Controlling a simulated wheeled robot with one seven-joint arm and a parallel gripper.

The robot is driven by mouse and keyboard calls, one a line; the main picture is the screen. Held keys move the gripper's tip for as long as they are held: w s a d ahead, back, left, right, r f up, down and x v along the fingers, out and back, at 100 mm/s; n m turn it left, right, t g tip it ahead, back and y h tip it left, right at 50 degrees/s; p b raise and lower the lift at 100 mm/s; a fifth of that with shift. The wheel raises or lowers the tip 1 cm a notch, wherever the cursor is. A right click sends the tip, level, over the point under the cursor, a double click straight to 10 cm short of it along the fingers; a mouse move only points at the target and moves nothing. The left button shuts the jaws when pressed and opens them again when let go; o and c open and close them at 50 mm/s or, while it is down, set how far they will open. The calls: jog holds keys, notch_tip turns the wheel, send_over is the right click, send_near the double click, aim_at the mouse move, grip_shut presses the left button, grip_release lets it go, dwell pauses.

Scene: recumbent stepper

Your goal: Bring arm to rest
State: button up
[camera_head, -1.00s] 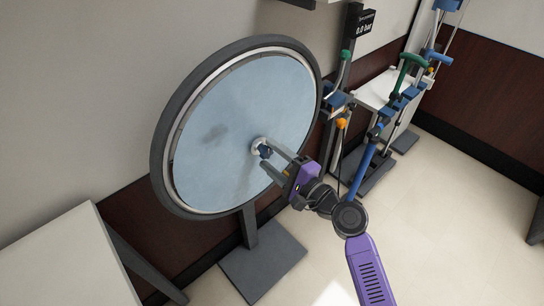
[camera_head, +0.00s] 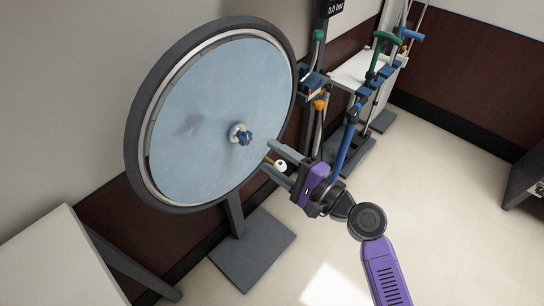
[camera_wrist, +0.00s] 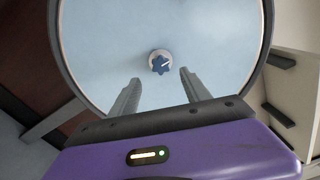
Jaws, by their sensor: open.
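My gripper (camera_head: 273,161) is open and empty, on a purple arm at the right of the head view. A small blue knob (camera_head: 244,138) on a white round base sits at the middle of a large pale blue disc (camera_head: 215,100) with a dark rim. The gripper's fingers point toward the disc, a little to the right of and below the knob, apart from it. In the wrist view, the knob (camera_wrist: 160,62) shows ahead, in line with the gap between the two fingers (camera_wrist: 156,95).
The disc stands on a grey post and base plate (camera_head: 252,255). Blue and green handled bars (camera_head: 345,135) stand on the right by the wall, near my arm. A white table (camera_head: 50,265) is at lower left. A dark cabinet (camera_head: 528,180) is at far right. Floor between is clear.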

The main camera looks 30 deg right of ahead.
dwell(0.3)
jog(key=s+d+n+h, duration=0.5)
jog(key=s+n+h, duration=0.2)
jog(key=s, duration=0.3)
jog(key=s+a+n, duration=0.2)
jog(key=s+n, duration=0.1)
jog(key=s, duration=0.5)
jog(key=s+a+r+n+g+y+p, duration=0.1)
jog(key=s+a+n, duration=0.2)
jog(key=s, duration=0.5)
jog(key=s+a+r+n+g, duration=0.1)
jog(key=s+a+n, duration=0.2)
jog(key=s+n, duration=0.2)
jog(key=s, duration=0.3)
jog(key=shift+s, duration=0.15)
dwell(1.3)
